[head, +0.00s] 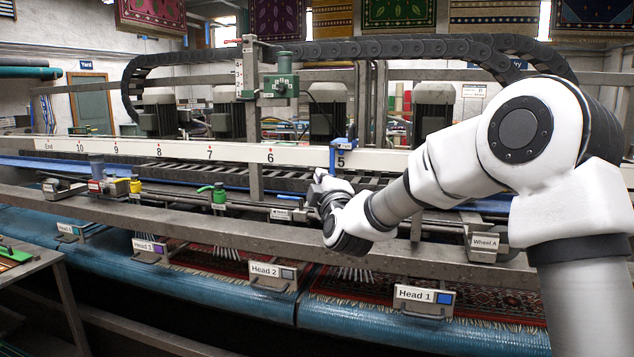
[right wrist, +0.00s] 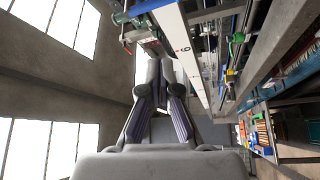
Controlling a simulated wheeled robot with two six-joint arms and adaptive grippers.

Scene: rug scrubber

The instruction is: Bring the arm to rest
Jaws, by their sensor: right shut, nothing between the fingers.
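My right arm reaches in from the right in the head view, its white links bent over the scrubber. My right gripper (head: 320,178) is in front of the long numbered rail (head: 200,154), a little left of the 5 mark, and is partly hidden by its own wrist. In the right wrist view the two fingers of my right gripper (right wrist: 160,68) are together with nothing between them. My left gripper is in neither view.
A blue clamp (head: 342,154) stands on the rail at 5, close to my right gripper. A green-topped carriage (head: 280,86) rises behind the rail. Head 1 (head: 424,300) and Head 2 (head: 272,276) stand over the rugs below. Wheel A (head: 485,243) is under my forearm.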

